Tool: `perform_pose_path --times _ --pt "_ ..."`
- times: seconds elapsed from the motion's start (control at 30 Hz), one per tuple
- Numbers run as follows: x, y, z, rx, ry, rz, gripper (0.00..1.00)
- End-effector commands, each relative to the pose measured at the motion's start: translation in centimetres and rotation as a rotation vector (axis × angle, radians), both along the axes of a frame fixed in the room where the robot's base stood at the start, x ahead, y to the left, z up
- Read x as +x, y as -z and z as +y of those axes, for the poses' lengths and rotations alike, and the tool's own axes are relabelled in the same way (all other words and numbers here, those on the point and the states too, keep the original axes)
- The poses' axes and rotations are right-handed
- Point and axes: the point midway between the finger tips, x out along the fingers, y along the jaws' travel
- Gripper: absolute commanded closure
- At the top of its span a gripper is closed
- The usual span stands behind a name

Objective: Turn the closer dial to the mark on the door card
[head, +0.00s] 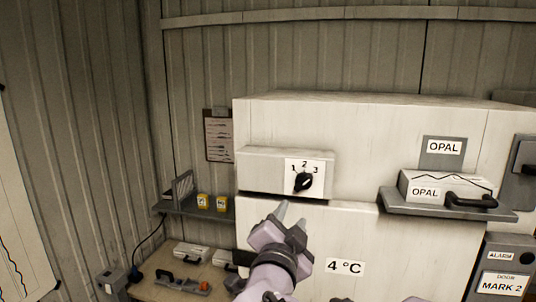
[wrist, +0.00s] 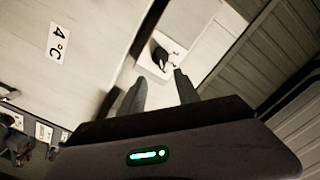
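The closer dial (head: 303,182) is a black knob on a white plate marked 1, 2 and 3, on a pale box on the front of the white cold unit. Its pointer seems to lean up and right, towards 3, but it is small. My gripper (head: 291,213) is open and empty, below and apart from the dial. In the wrist view the dial (wrist: 160,54) shows beyond the gap between my two fingers (wrist: 160,82).
A grey shelf (head: 448,208) with an OPAL box (head: 424,189) juts out to the right. A small shelf (head: 192,207) with yellow items is at the left. A bench (head: 170,268) with cases lies lower left. A 4 °C label (head: 345,267) is on the unit's front.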

Motion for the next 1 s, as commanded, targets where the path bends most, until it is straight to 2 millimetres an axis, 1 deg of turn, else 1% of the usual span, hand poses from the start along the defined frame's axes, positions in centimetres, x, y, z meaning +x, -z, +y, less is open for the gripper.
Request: perform_pose_path --times 0.07,0.17,0.4,0.5,0.6,0.7,0.8,1.0 --pt "0.8 0.0 -0.3 -0.002 0.008 -0.002 0.62" --pt "2.9 0.1 -1.2 -0.002 0.010 -0.001 0.62" --pt "10.0 -0.1 -3.4 -0.003 0.007 0.000 0.62" --pt "12.7 0.0 -4.3 -0.003 0.006 0.000 0.62" --pt "14.6 0.1 -4.9 -0.001 0.004 -0.001 0.62" --pt "15.7 0.2 -5.3 -0.001 0.004 -0.001 0.62" --pt "16.3 0.2 -5.4 -0.002 0.004 -0.003 0.62" --pt "16.4 0.4 -5.4 -0.003 0.003 -0.002 0.62"
